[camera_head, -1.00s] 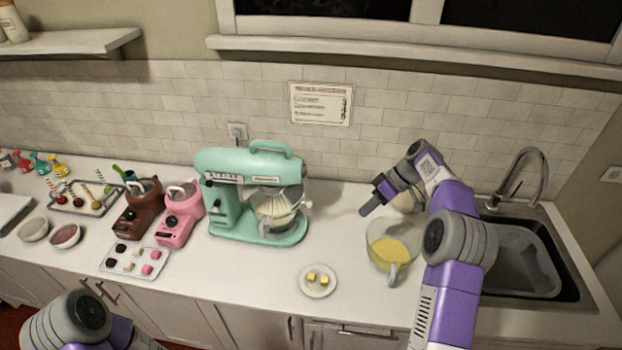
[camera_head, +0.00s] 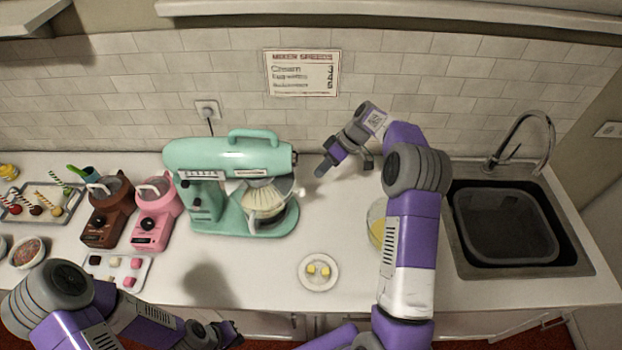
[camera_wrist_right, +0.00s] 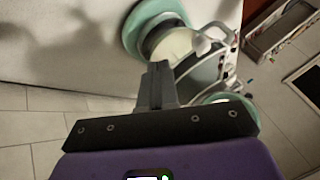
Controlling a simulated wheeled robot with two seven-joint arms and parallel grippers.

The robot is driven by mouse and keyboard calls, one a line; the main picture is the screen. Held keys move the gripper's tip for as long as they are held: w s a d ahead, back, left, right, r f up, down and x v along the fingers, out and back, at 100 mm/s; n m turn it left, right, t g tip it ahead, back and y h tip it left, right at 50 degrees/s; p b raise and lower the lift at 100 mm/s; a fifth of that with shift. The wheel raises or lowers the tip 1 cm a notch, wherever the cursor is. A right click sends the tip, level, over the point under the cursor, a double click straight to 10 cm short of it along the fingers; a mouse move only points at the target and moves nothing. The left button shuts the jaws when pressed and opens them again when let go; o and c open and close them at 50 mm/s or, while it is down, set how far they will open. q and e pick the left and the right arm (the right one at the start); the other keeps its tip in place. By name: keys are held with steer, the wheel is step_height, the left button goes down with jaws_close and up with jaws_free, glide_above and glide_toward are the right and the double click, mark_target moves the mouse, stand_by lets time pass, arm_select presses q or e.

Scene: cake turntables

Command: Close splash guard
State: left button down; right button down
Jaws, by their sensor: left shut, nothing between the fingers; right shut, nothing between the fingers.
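A mint-green stand mixer (camera_head: 228,157) stands against the back wall. Its pale, ribbed splash guard (camera_head: 264,186) sits under the mixer head around the bowl (camera_head: 264,212); a small knob shows at its right side. How far the guard is turned is hard to tell. My right gripper (camera_head: 322,170) is shut and empty, right of the mixer and apart from it. In the right wrist view its shut fingers (camera_wrist_right: 158,86) point toward part of the mixer (camera_wrist_right: 148,22). My left gripper (camera_head: 232,336) is shut and empty, low in front of the counter.
A yellow-filled bowl (camera_head: 376,224) is partly hidden by my right arm. Pink (camera_head: 156,212) and brown (camera_head: 108,212) machines stand left of the mixer. The sink (camera_head: 505,225) is at right.

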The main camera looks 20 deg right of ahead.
steer(key=shift+s+a+f+p, duration=0.2)
steer(key=shift+s+a, duration=0.1)
steer(key=shift+a, duration=0.45)
steer(key=shift+s+a+f+p, duration=0.2)
steer(key=shift+s+a, duration=0.15)
steer(key=shift+a, duration=0.35)
steer(key=shift+s+a+f+p, duration=0.1)
steer(key=shift+s+a+f, duration=0.15)
steer(key=shift+a, duration=0.5)
steer(key=shift+a, duration=0.15)
